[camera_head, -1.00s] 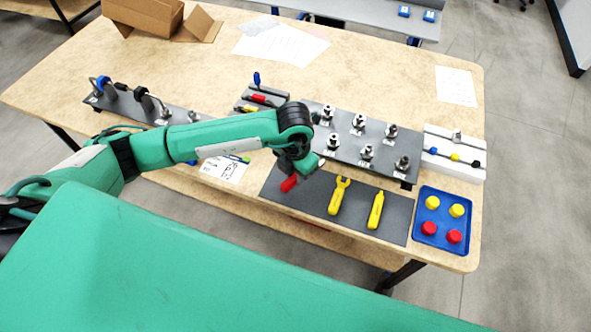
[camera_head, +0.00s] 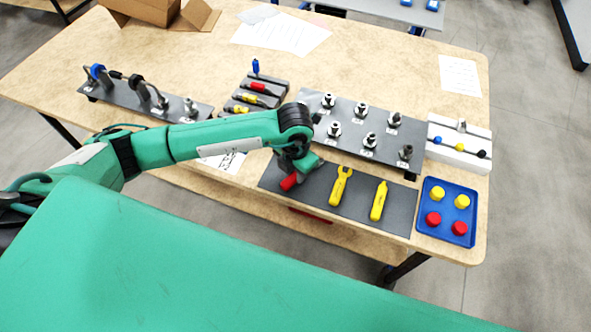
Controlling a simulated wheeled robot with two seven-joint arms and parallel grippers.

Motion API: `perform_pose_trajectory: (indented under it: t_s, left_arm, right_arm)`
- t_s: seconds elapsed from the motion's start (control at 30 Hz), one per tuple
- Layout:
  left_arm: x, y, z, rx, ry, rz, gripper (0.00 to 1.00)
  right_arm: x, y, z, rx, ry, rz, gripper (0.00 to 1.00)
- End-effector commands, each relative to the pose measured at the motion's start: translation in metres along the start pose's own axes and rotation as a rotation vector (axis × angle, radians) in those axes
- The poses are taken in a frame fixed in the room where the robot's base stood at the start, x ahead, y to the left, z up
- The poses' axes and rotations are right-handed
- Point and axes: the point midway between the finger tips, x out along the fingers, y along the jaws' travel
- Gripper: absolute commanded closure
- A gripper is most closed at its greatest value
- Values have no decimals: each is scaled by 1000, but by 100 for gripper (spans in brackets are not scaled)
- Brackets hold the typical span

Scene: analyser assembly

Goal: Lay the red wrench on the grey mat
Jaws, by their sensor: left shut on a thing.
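My left gripper (camera_head: 297,170) is over the left end of the grey mat (camera_head: 324,192). It is shut on the red wrench (camera_head: 289,182), of which only a short red piece shows below the fingers. The rest of the wrench is hidden by the gripper and arm. I cannot tell whether the wrench touches the mat. A yellow wrench (camera_head: 340,187) and a yellow pen-shaped tool (camera_head: 379,201) lie on the mat, right of the gripper. My right gripper is not in view.
A blue tray (camera_head: 423,221) with red and yellow caps stands right of the mat. Behind the mat is a grey plate (camera_head: 349,110) with several metal fittings. A white block (camera_head: 446,137) and a small tool rack (camera_head: 277,85) stand nearby. A thin red strip (camera_head: 310,214) shows below the table's front edge.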

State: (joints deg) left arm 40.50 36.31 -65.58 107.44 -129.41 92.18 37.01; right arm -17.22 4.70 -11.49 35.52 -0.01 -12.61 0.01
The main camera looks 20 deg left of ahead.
Motion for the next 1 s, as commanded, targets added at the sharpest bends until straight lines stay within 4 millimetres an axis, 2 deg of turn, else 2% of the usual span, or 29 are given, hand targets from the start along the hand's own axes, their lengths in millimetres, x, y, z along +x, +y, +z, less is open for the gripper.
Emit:
perform_pose_trajectory:
  t_s: [0.47, 0.5, 0.6, 1.0]
  left_arm:
    - [9, 0, 0, 0, 0, 0, 100]
    - [7, 0, 0, 0, -1, 0, 69]
    - [7, 0, 0, 0, 0, 0, 52]
    - [7, 0, 0, 0, 0, 0, 52]
  right_arm:
    - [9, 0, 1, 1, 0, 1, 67]
    - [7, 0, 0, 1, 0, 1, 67]
    - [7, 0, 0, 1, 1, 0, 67]
    - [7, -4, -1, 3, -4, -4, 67]
